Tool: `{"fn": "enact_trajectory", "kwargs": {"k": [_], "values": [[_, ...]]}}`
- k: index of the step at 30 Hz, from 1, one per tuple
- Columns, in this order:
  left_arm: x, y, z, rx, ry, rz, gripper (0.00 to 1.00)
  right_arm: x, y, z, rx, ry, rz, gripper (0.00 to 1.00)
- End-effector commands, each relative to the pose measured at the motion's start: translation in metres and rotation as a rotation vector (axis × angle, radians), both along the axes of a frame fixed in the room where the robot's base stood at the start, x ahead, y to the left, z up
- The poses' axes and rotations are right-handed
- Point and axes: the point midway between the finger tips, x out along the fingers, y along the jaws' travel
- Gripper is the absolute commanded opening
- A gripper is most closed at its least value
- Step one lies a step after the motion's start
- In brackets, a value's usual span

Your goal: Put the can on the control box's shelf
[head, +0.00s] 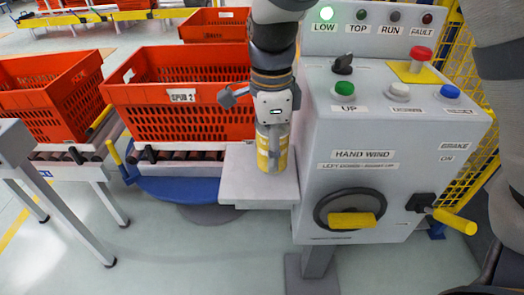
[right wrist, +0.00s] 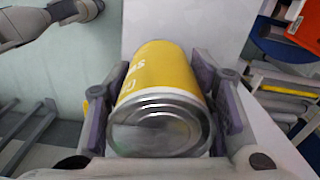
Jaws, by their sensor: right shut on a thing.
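The yellow can (head: 272,160) is upright in my right gripper (head: 273,135), which points down over the small grey shelf (head: 240,190) on the left side of the control box (head: 350,120). In the right wrist view the can (right wrist: 160,75) sits between the two fingers of the right gripper (right wrist: 165,110), its silver end facing the camera. The shelf's pale surface (right wrist: 205,25) lies behind it. The can's lower end appears at or just above the shelf; I cannot tell if it touches. My left gripper is not in view.
Orange totes (head: 180,92) stand on rollers left of the shelf. The control box has buttons on top, a hand-wind wheel (head: 350,210) in front and a yellow-handled brake lever (head: 455,220). The shelf's front left part is bare.

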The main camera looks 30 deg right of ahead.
Motion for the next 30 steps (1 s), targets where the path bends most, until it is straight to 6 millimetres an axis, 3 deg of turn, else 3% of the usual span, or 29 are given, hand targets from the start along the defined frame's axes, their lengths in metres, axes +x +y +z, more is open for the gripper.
{"fn": "enact_trajectory", "kwargs": {"k": [4,9,19,20,22,30], "values": [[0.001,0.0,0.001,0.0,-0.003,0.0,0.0,-0.011,-0.009,-0.016,0.002,0.002,-0.002,0.09],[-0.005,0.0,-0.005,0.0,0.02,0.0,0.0,-0.01,-0.008,-0.045,0.0,0.002,0.0,0.09],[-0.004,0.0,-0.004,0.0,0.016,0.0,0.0,-0.009,-0.008,-0.047,0.0,-0.003,-0.001,0.09],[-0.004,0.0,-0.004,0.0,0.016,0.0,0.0,-0.009,-0.008,-0.048,0.0,-0.002,-0.001,0.51],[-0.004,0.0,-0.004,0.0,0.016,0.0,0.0,-0.009,-0.008,-0.047,0.0,-0.002,-0.001,0.67],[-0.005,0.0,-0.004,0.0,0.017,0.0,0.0,-0.009,-0.008,-0.047,0.0,-0.002,-0.001,0.69]]}}
